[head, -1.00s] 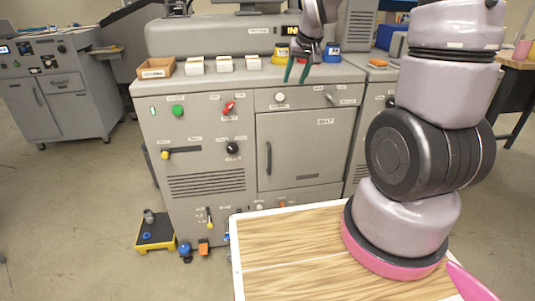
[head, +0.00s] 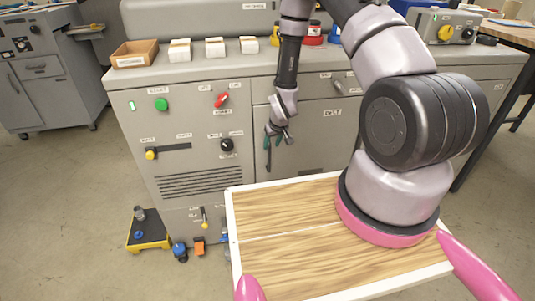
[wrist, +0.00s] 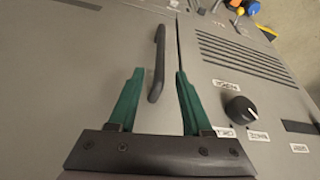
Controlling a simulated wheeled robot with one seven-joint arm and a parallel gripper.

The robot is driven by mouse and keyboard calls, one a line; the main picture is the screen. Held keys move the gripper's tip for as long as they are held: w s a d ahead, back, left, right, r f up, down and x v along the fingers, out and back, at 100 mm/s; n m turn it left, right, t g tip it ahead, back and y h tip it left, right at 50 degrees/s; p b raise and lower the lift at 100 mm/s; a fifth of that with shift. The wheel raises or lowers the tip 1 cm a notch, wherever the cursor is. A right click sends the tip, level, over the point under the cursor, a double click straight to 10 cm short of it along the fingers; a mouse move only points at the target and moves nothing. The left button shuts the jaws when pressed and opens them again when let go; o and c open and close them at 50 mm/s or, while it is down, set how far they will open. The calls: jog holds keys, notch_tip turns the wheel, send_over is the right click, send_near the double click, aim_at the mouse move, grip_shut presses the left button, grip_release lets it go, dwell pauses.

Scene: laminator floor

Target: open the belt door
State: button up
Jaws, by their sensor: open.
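The belt door (head: 322,122) is a grey panel on the front of the grey machine, and it looks shut. It also fills the left of the wrist view (wrist: 65,75). Its dark upright bar handle (wrist: 157,60) is near the door's edge, by the seam. In the head view my gripper mostly hides the handle. My gripper (head: 277,138) is in front of the door's left edge, its green fingers apart and empty. I cannot tell the remaining depth gap.
Left of the door are a black knob (head: 227,145), a red switch (head: 221,99), a green button (head: 161,104) and a vent (head: 202,184). The knob (wrist: 240,109) is right of the fingers in the wrist view. My wooden deck stands close before the machine.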

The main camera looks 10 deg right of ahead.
jog(key=x, duration=1)
jog(key=shift+w+f, duration=0.1)
jog(key=shift+c, duration=0.3)
grip_shut()
dwell(0.9)
